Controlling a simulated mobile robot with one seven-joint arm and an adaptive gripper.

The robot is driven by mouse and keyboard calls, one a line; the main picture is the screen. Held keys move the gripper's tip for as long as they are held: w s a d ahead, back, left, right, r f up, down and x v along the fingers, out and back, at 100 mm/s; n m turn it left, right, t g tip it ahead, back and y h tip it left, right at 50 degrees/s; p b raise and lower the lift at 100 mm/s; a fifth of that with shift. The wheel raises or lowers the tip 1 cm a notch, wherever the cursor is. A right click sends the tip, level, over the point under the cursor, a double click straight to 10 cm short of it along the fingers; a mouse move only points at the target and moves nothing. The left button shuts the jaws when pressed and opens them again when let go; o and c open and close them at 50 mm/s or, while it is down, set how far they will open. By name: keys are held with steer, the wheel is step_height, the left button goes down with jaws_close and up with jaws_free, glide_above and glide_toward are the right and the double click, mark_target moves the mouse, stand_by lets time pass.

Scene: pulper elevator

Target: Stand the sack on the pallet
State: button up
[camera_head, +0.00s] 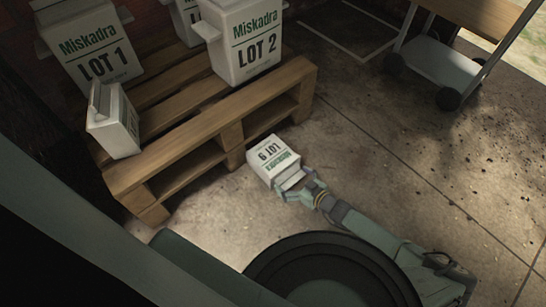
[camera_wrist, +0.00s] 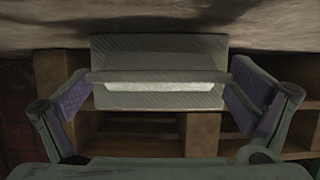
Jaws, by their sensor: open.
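The sack (camera_head: 272,160) is small and white with a green Miskadra label and a lot number, upside down in the head view. It is in front of the pallet, low by the concrete floor; whether it touches the floor is hard to tell. My gripper (camera_head: 300,187) is at the sack's near end. In the wrist view the sack (camera_wrist: 160,55) shows its grey end and a raised fold, between the two spread fingers of my gripper (camera_wrist: 160,97), with gaps at both sides. The wooden pallet (camera_head: 220,128) stands just behind the sack.
The pallet bears a large LOT 1 sack (camera_head: 92,45), a LOT 2 sack (camera_head: 245,42), another sack (camera_head: 187,22) behind, and a small tilted sack (camera_head: 116,122) at its left edge. Bare slats lie between them. A wheeled cart (camera_head: 440,62) stands at upper right.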

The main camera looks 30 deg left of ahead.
steer(key=shift+c, duration=0.4)
steer(key=c, duration=1.5)
steer(key=shift+r, duration=0.15)
steer(key=shift+c, duration=0.3)
